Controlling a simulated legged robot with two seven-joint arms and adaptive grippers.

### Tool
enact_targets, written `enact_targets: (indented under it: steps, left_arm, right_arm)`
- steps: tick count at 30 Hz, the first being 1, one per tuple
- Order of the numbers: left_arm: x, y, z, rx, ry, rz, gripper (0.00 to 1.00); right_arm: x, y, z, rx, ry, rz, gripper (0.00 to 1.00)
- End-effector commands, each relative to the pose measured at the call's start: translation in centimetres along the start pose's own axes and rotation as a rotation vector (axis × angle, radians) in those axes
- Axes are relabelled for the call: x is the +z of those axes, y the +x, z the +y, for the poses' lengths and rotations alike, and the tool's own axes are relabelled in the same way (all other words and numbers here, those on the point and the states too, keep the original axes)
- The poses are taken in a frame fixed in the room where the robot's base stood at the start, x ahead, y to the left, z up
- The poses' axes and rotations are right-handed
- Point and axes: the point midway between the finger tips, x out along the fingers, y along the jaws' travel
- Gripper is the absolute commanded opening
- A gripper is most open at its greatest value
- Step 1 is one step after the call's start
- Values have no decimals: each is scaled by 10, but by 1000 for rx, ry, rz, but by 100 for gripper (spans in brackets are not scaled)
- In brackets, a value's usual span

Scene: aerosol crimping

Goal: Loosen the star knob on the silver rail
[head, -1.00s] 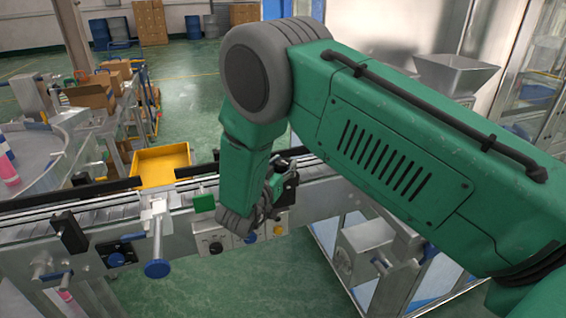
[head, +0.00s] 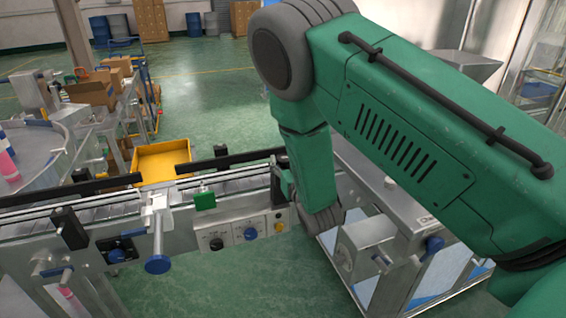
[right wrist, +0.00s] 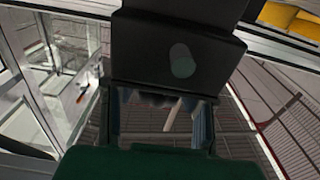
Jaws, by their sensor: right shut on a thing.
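The conveyor's silver side rail (head: 182,236) crosses the head view at left and centre. My right gripper (head: 280,182) is at the rail's right end, mostly hidden behind my green forearm. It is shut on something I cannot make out. The right wrist view shows a dark block (right wrist: 180,62) with a grey-green round spot close to the camera. I cannot pick out the star knob for certain; the rail around my gripper is hidden. My left gripper is not in view.
A blue-ended knob (head: 157,264) sticks out from the rail's front. A panel with a blue dial (head: 250,233) and a yellow button (head: 279,227) lies left of my wrist. A green block (head: 205,200) sits on the rail. A yellow bin (head: 160,160) stands behind the conveyor.

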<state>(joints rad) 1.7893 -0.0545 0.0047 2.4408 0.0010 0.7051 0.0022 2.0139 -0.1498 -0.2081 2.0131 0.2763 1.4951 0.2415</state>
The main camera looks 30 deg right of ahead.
Motion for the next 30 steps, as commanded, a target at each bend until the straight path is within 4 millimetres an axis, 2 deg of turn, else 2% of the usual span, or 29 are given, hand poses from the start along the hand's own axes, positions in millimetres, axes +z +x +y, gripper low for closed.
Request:
enact_targets:
  steps: [1, 20, 21, 23, 30]
  left_arm:
    - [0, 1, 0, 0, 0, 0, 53]
    - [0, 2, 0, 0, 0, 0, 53]
    - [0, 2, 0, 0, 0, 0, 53]
    - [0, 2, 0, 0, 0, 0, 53]
    - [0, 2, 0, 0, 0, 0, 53]
  right_arm:
    - [6, -3, 0, -17, -1, -16, 2]
    - [7, -3, -1, -70, -2, -17, 2]
    - [7, -3, -1, -70, -2, -18, 35]
    - [6, -3, -1, -70, -2, -17, 56]
    - [3, -2, 0, -69, -2, -8, 56]
